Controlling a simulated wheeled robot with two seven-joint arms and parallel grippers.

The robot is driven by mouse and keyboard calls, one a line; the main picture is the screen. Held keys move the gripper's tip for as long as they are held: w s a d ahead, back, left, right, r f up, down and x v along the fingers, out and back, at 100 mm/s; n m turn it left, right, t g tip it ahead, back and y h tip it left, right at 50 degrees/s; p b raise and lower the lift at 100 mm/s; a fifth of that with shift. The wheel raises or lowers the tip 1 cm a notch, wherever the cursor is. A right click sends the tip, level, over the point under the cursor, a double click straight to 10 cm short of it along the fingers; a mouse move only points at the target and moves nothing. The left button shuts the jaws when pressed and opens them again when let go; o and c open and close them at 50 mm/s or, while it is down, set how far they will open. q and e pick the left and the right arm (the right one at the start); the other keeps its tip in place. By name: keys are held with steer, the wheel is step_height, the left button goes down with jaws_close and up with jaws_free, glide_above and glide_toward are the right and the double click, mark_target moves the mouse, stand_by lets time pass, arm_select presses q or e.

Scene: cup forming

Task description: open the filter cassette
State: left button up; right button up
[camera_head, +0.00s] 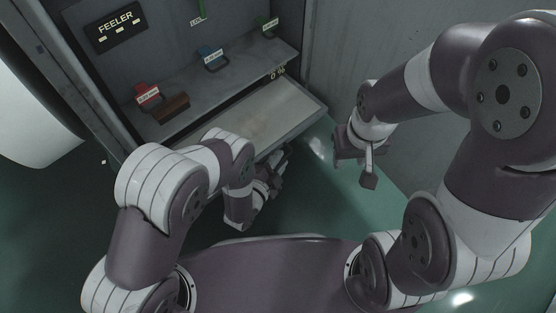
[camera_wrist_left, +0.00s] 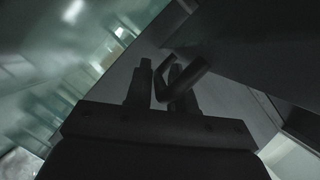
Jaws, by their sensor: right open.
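A grey drawer-like unit with a pale flat top or floor (camera_head: 270,112) juts from the cabinet under the shelf; I take it for the filter cassette, though no label naming it is readable. My left gripper (camera_head: 274,172) is low at its front side, partly hidden by my own wrist. In the left wrist view, a dark bent bar like a handle (camera_wrist_left: 190,78) lies at the left gripper's fingers (camera_wrist_left: 160,82); whether they clamp it is unclear. My right gripper (camera_head: 362,164) is open and empty, in free space right of the unit.
A shelf (camera_head: 225,85) above holds a red labelled item (camera_head: 146,93), a brown block (camera_head: 170,109), a blue item (camera_head: 211,57) and a green item (camera_head: 268,25). A grey wall stands at right; green floor (camera_head: 310,195) is clear.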

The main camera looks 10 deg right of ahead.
arm_select(q)
steer(key=shift+s+a+r, duration=0.15)
steer(key=shift+s, duration=0.05)
steer(key=p+v, duration=0.5)
steer(key=v, duration=0.7)
steer(key=shift+p, duration=0.35)
